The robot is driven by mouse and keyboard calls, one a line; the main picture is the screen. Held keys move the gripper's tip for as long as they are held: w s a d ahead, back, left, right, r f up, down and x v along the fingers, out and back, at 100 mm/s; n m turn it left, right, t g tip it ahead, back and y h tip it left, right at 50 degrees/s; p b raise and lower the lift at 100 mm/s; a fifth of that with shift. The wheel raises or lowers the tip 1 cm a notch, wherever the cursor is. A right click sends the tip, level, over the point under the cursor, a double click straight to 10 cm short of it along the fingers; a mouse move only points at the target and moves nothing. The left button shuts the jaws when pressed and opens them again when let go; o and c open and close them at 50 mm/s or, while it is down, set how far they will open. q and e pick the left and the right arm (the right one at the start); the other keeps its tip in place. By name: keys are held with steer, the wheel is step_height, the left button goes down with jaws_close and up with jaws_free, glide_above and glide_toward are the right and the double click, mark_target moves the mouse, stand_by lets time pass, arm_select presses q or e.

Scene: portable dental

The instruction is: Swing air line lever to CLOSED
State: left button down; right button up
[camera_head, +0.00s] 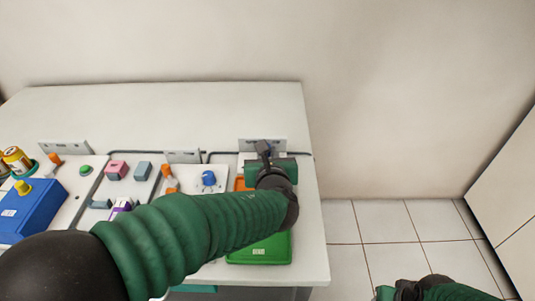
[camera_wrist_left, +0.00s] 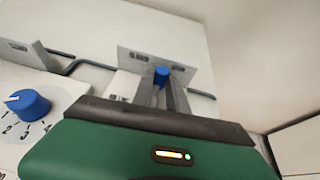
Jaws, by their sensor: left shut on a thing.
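The air line lever shows a blue end (camera_wrist_left: 161,74) between the two fingers of my left gripper (camera_wrist_left: 164,88) in the left wrist view. My left gripper is shut on it. In the head view my left gripper (camera_head: 264,148) is at the right end of the table, in front of a small grey label plate (camera_head: 281,143). My wrist and fingers hide most of the lever there, and the plate's wording is too small to read. My right gripper (camera_head: 408,290) is at the bottom edge of the head view, far from the lever, its fingertips unclear.
A blue dial (camera_head: 208,179) and an orange lever (camera_head: 169,181) stand left of my left gripper. A green box (camera_head: 262,250) lies below my forearm. A blue box (camera_head: 32,208) is at the table's left. The floor (camera_head: 390,222) right of the table is clear.

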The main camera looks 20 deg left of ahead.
arm_select(q)
steer(key=shift+r+n+y+p, duration=0.15)
steer(key=shift+n+y+p, duration=0.15)
steer(key=shift+p, duration=0.1)
steer(key=shift+n+g+y+p, duration=0.3)
steer(key=shift+a+f, duration=0.1)
steer(key=shift+f, duration=0.15)
steer(key=c, duration=1.3)
jaws_free()
steer(key=shift+r, duration=0.1)
